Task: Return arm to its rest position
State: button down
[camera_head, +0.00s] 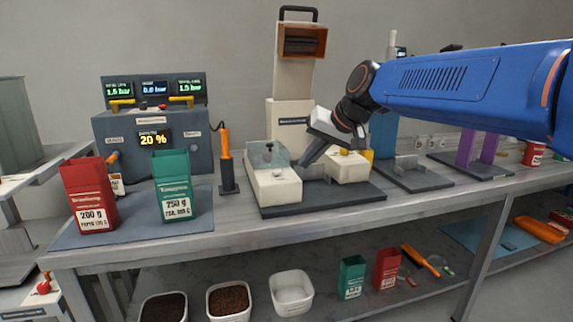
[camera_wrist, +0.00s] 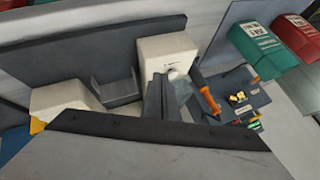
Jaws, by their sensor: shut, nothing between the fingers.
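My blue arm (camera_head: 430,80) reaches in from the right of the head view. Its gripper (camera_head: 304,162) points down and left over the bucket elevator's dark base plate (camera_head: 320,203), between two cream blocks. The left block (camera_head: 275,187) has a clear cover, and the right block (camera_head: 349,168) has a yellow part on top. The cream elevator tower (camera_head: 292,110) stands behind, with a black handle on top. In the wrist view, my gripper (camera_wrist: 163,88) is shut and empty, close to a cream block (camera_wrist: 166,55). Whether the fingertips touch anything is unclear.
Red (camera_head: 89,197) and green (camera_head: 173,186) containers stand on a mat at left. Behind them is a grey panel unit (camera_head: 153,140) showing 20 %. An orange-handled tool (camera_head: 225,150) stands upright beside the elevator. The bench front edge is mostly clear.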

jog(key=s+d+f+h, duration=0.2)
jog(key=s+d+f, duration=0.5)
jog(key=s, duration=0.4)
jog(key=s+d+f+h, duration=0.2)
jog(key=s+d+f, duration=0.6)
jog(key=s+d, duration=0.1)
jog(key=s+d+f+m+g+h, duration=0.1)
jog(key=s+d+f, duration=0.7)
jog(key=s, duration=0.4)
jog(key=shift+s+h, duration=0.35)
jog(key=shift+h, duration=0.05)
jog(key=shift+a, duration=0.2)
